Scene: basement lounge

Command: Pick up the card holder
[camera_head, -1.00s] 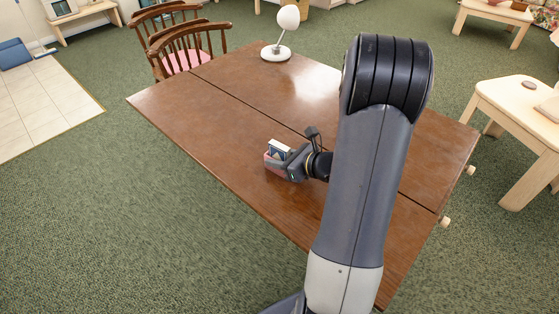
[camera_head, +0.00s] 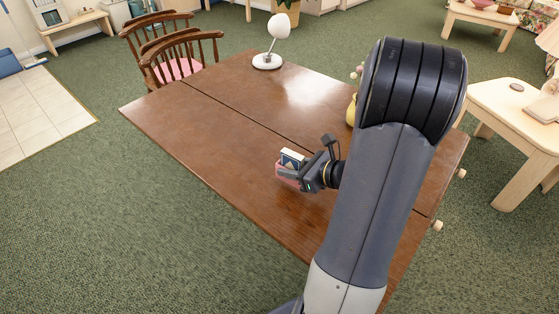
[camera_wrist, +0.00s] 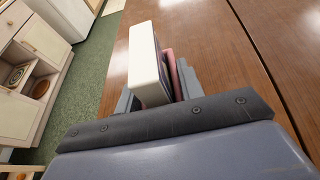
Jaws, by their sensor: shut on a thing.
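The card holder (camera_head: 291,158) is a small box with a white and dark blue face, held at the end of my arm above the near edge of the brown wooden table (camera_head: 225,130). In the wrist view its pale end (camera_wrist: 143,55) stands up between the fingers, with pink and dark parts beside it. My gripper (camera_head: 292,175) is shut on the card holder. Pinkish parts show around its lower end. Whether its bottom clears the tabletop is hard to tell.
A white desk lamp (camera_head: 270,50) stands at the table's far end. A yellow vase (camera_head: 351,110) is partly hidden behind my arm. Wooden chairs (camera_head: 180,55) stand at the far left side. The table's left half is bare.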

